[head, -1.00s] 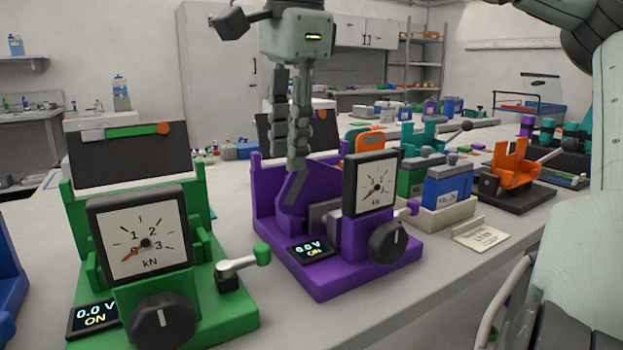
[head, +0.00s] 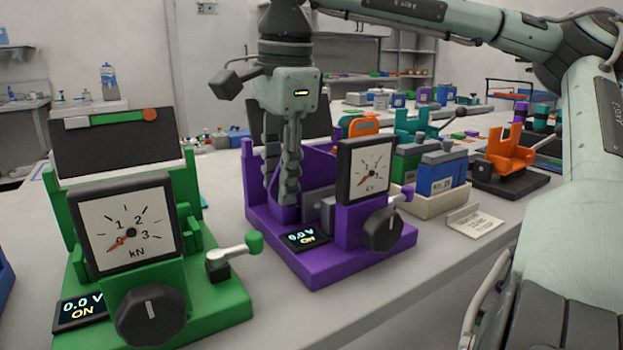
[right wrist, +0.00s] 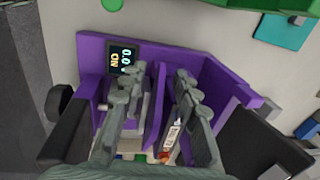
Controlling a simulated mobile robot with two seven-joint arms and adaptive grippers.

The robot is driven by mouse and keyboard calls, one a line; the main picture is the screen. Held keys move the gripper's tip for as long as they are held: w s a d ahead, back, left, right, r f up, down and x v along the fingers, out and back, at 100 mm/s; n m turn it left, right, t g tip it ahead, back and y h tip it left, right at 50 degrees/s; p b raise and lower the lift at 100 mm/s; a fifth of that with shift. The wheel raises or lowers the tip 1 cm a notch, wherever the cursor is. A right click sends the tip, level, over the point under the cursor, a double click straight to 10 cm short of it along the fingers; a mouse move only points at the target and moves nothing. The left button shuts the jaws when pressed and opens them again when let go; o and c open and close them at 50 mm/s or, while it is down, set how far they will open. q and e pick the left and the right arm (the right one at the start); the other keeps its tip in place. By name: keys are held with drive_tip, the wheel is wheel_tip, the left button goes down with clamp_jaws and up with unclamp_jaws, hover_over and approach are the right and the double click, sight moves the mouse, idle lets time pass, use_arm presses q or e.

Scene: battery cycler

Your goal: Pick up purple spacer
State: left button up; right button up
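A purple battery cycler (head: 325,262) stands on the bench, with a dial, a black knob and a screen reading 0.0 V ON. My right gripper (head: 282,196) points down into its bay. In the right wrist view the two fingers (right wrist: 155,92) are apart, with a thin upright purple plate (right wrist: 154,110) between them. This plate looks like the spacer, but it matches the cycler's colour and I cannot tell them apart for sure. I see no clear finger contact on it. In the head view the fingers largely hide that spot. My left gripper is not in view.
A green cycler (head: 200,310) stands close on the left. To the right are a tray (head: 437,203) of green and blue batteries, a small label sign (head: 476,222) and an orange fixture (head: 508,155). The bench front edge runs below the cyclers.

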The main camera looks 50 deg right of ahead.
clamp_jaws()
drive_tip(key=shift+r, duration=0.1)
